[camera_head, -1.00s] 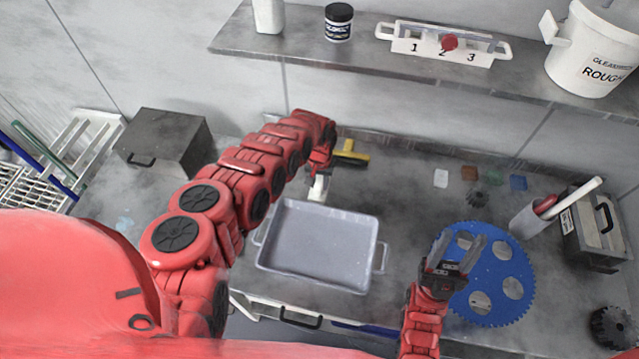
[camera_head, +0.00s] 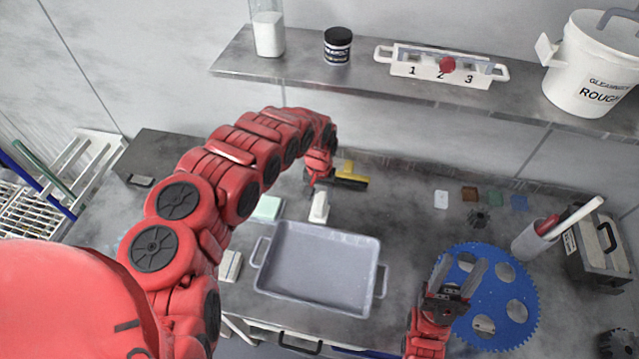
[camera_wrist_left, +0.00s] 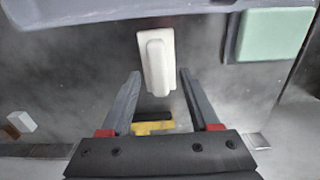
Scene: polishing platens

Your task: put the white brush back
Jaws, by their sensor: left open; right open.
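A white brush-like piece with a raised handle (camera_head: 319,208) lies on the worktop just behind the grey tray; I take it for the white brush. It also shows in the left wrist view (camera_wrist_left: 157,55), ahead of and between my left fingers. My left gripper (camera_wrist_left: 160,76) is open and empty, with a finger to each side of the piece's near end. In the head view my left gripper (camera_head: 312,184) is just behind it, its fingers mostly hidden. My right gripper (camera_head: 461,266) is open and empty over the blue perforated disc (camera_head: 525,275).
The grey tray (camera_head: 372,240) stands in front of the white piece. A yellow and black tool (camera_head: 350,180) lies behind it, and a pale green block (camera_head: 267,208) to its left. A holder (camera_head: 527,243) with white and red handles stands at right. A shelf (camera_head: 300,74) overhangs behind.

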